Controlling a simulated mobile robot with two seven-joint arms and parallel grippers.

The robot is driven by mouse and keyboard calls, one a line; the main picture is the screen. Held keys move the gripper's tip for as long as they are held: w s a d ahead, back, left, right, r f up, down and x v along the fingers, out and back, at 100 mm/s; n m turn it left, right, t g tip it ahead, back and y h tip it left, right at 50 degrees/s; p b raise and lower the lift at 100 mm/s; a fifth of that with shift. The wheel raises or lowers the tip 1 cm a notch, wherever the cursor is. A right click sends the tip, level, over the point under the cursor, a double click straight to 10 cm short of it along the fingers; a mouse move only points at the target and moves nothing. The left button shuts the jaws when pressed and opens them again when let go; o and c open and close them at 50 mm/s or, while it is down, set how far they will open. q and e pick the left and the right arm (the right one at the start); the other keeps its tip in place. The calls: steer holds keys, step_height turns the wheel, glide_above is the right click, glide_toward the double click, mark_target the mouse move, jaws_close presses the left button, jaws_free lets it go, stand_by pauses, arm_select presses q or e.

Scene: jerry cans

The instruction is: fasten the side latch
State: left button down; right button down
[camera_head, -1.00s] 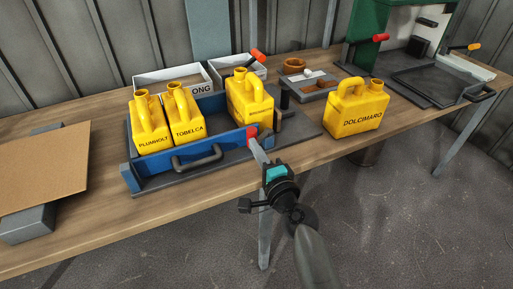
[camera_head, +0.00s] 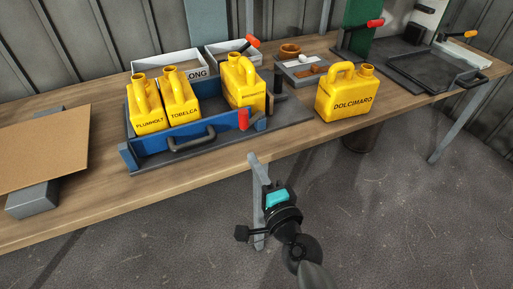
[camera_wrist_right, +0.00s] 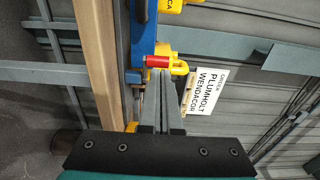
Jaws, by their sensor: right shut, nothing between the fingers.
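The side latch (camera_head: 243,119) shows as a red grip on the front right corner of the blue tray (camera_head: 158,150). The red grip also shows in the right wrist view (camera_wrist_right: 158,61), just beyond my fingertips. I cannot tell whether the latch is caught. Yellow jerry cans PLUMHOLT (camera_head: 147,110), TOBELCA (camera_head: 180,98) and a third (camera_head: 243,88), its label mostly hidden, stand in the tray. My right gripper (camera_head: 253,157) is shut and empty, in front of the table edge and apart from the latch. My left gripper is out of view.
The DOLCIMARO can (camera_head: 345,101) stands on the table right of the tray. A cardboard sheet (camera_head: 40,148) lies at left. White bins stand behind the tray, and a dark tray (camera_head: 430,79) lies at right. An order card (camera_wrist_right: 207,91) reads PLUMHOLT, WENDACOR.

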steer(key=shift+s, duration=0.8)
steer(key=s+d+f+n+g+h, duration=0.1)
steer(key=s+d+f+n+g, duration=0.2)
steer(key=f, duration=0.7)
steer(key=s+d+f+n+g+h, duration=0.15)
steer(key=s+f, duration=0.25)
steer(key=f, duration=0.6)
steer(key=s+d+f+n+g+h, duration=0.1)
steer(key=s+d+f+n+g, duration=0.25)
steer(key=f, duration=0.55)
steer(key=s+d+f+n+g+h, duration=0.1)
steer(key=s+d+f, duration=0.3)
steer(key=s, duration=0.4)
steer(key=s+d+f+n+g+h, duration=0.2)
steer(key=s+d+f+n+g, duration=0.1)
steer(key=s, duration=0.6)
steer(key=s+d+f+n+g+h, duration=0.1)
steer(key=s+d+f+n+g, duration=0.2)
steer(key=s+d+f, duration=0.4)
step_height(320, 180, down, 2)
steer(key=shift+s+f, duration=0.1)
steer(key=shift+s, duration=0.9)
